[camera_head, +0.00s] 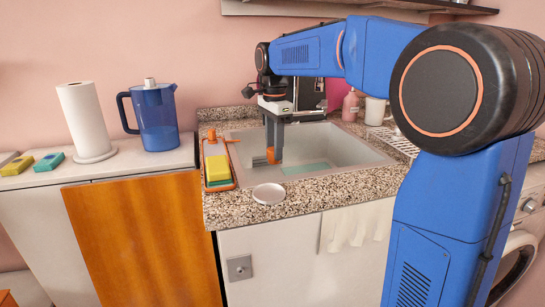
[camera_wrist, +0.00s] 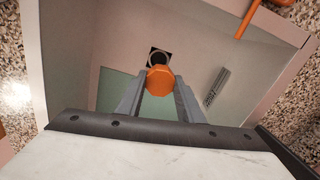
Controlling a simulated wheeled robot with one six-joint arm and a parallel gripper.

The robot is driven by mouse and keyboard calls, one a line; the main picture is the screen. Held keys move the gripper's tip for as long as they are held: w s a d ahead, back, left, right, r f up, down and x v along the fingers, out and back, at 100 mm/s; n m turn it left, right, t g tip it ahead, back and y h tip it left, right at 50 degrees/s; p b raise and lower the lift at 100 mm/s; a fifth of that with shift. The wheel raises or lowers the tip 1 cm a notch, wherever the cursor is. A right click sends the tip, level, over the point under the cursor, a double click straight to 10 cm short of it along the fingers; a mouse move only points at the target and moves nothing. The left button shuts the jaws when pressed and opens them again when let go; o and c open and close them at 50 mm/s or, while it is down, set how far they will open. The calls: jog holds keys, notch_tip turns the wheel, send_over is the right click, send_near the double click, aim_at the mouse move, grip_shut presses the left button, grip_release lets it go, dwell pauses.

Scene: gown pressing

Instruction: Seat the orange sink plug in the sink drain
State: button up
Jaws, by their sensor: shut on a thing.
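The orange sink plug (camera_wrist: 160,78) is held between the fingertips of my gripper (camera_wrist: 158,92) in the wrist view. In the head view the plug (camera_head: 272,156) shows at the lower end of my gripper (camera_head: 273,150), which reaches down into the sink (camera_head: 345,148). The drain (camera_wrist: 159,57) is a dark square with a round ring, just beyond the plug in the wrist view. The plug covers the near edge of the drain there. The drain is hidden in the head view. How high the plug is above the sink floor is hard to tell.
A green sheet (camera_wrist: 115,88) lies on the sink floor beside a grey slotted piece (camera_wrist: 217,86). An orange tray with a sponge (camera_head: 217,170) stands left of the sink. A white round dish (camera_head: 268,194) sits on the front counter edge. A blue jug (camera_head: 154,118) stands farther left.

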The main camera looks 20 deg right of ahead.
notch_tip(320, 180, down, 3)
jog(key=shift+s+f, duration=0.1)
jog(key=shift+s, duration=0.05)
jog(key=shift+f, duration=2.75)
jog(key=shift+f, duration=0.2)
jog(key=shift+f, duration=1.05)
jog(key=o, duration=1.1)
